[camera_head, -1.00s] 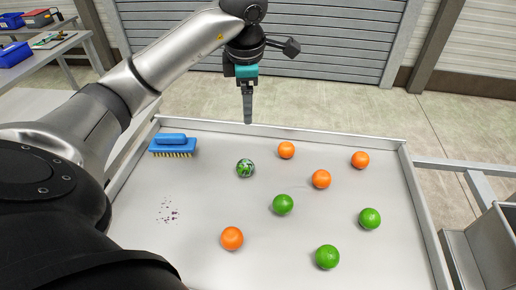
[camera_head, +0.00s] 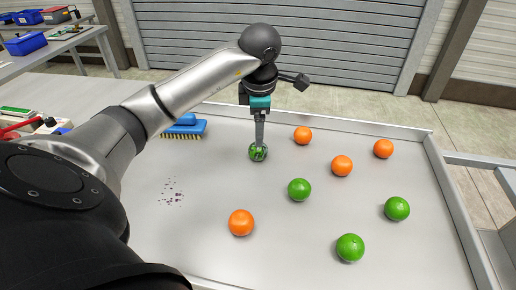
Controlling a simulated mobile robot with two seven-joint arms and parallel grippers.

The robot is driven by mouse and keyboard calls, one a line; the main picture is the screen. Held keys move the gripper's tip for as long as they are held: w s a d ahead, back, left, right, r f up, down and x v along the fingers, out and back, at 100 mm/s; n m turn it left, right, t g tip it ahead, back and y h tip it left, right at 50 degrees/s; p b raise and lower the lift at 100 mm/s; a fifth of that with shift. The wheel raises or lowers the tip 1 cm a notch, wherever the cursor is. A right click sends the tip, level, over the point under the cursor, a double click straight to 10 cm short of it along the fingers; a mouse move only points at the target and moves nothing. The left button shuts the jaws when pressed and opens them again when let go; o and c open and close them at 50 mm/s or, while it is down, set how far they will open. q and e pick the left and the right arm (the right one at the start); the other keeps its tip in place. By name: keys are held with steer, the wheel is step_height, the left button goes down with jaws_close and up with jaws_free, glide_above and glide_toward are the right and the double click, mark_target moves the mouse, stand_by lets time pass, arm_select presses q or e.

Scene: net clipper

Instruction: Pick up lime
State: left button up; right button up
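A dark green ball with pale streaks (camera_head: 258,154) sits near the back of the light tray-like table. My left gripper (camera_head: 259,146) points down right at it, with its fingers overlapping the ball's top in the picture. The fingers are seen edge-on, so I cannot tell whether they are open or shut, or whether they touch the ball. Plain green lime-like fruits lie to the right: one in the middle (camera_head: 299,190), one at the right (camera_head: 397,208) and one at the front (camera_head: 350,248). My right gripper is not in view.
Several orange fruits lie among the green ones, such as one at the front (camera_head: 241,222) and one at the back (camera_head: 303,135). A blue brush (camera_head: 190,127) lies at the back left, partly behind my arm. Dark specks (camera_head: 173,192) mark the left surface. A raised rim (camera_head: 452,200) bounds the right side.

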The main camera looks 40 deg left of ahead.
mark_target(258, 150)
arm_select(q)
steer(key=x, duration=0.4)
steer(key=shift+f+b, duration=0.15)
steer(key=shift+b, duration=0.15)
steer(key=b+x, duration=0.1)
steer(key=x, duration=0.4)
steer(key=shift+d+f, duration=0.15)
steer(key=shift+d, duration=0.05)
steer(key=c, duration=1.2)
